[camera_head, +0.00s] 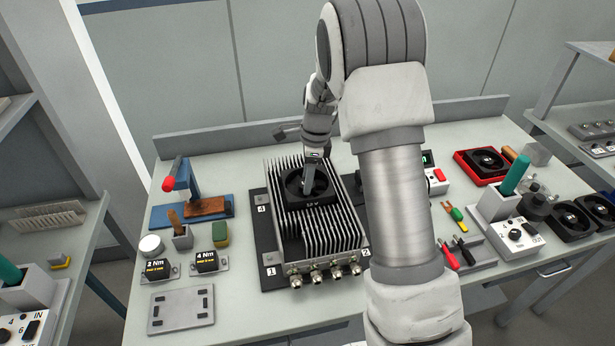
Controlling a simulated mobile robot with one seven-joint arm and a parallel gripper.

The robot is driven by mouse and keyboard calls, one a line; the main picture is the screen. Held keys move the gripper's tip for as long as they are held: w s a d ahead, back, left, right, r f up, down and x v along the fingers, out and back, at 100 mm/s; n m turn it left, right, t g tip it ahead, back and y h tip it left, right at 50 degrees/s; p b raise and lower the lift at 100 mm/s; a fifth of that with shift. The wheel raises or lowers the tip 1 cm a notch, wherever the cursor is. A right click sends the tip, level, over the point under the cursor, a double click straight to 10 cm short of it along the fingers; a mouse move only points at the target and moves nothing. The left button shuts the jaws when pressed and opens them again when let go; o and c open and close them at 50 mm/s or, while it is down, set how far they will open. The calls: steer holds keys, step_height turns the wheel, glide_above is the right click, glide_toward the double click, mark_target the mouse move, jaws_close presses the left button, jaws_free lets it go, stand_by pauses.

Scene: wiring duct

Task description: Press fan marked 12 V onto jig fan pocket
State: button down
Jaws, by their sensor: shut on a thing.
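A black square fan (293,199) with a small white label, which seems to read 12 V, is at the upper middle of the finned metal housing (336,231). The housing sits on a dark jig plate (268,262) with numbered corners. My gripper (308,184) reaches down from above and is shut on the fan near its middle. The fan looks level and lies on or just above the fins. The fan pocket is hidden under it, so I cannot tell if the fan is fully seated.
A red tray (466,171) with another black fan is at the back right. More fans (571,221) lie at the right edge. Torque blocks (206,262), a blue fixture (165,217) and a grey plate (181,311) stand left. My arm hides the table right of the housing.

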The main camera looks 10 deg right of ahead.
mark_target(316, 187)
steer(key=shift+f+b, duration=0.6)
steer(key=shift+f, duration=0.5)
steer(key=shift+c, duration=1)
jaws_free()
steer(key=shift+r, duration=0.1)
step_height(316, 187, up, 17)
steer(key=d, duration=0.2)
steer(key=shift+s+r, duration=0.15)
steer(key=shift+s, duration=0.1)
